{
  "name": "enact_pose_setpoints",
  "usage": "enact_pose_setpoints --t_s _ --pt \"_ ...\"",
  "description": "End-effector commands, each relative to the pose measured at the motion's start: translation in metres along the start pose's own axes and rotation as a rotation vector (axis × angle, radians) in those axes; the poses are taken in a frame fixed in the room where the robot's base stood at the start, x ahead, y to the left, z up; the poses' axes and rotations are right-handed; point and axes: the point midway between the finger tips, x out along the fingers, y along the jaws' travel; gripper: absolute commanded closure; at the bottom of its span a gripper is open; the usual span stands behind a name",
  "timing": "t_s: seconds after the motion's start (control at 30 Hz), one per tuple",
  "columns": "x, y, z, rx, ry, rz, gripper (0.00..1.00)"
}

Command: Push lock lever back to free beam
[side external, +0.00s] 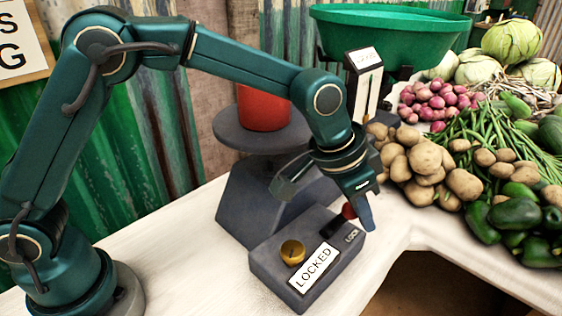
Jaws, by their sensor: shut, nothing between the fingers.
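The lock lever's red knob (348,211) shows at the back right of a dark grey lock box (268,262), partly hidden by my gripper. My gripper (365,218) is shut and empty, pointing down right beside the red knob. I cannot tell whether it touches the knob. A white plate reading "LOCKED" (314,268) is on the box's front, and a small "LOCK" label (352,236) is near the lever. The beam itself is mostly hidden behind my arm.
A brass knob (292,252) sits on the box. Behind are a red pot (263,110) on a dark pan (232,130) and a green basin (385,38). Potatoes (425,158) and green peppers (515,228) lie to the right. The counter's front left is clear.

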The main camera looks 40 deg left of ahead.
Motion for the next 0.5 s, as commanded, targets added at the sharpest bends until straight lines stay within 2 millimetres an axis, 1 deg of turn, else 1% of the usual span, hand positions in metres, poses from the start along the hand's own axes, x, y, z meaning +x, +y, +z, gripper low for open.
enact_pose_setpoints --t_s 0.03,0.5 --pt "0.0092 -0.0151 0.0149 0.003 -0.048 -0.027 1.0" --pt "0.0071 -0.0187 0.016 0.004 -0.045 -0.026 1.0"
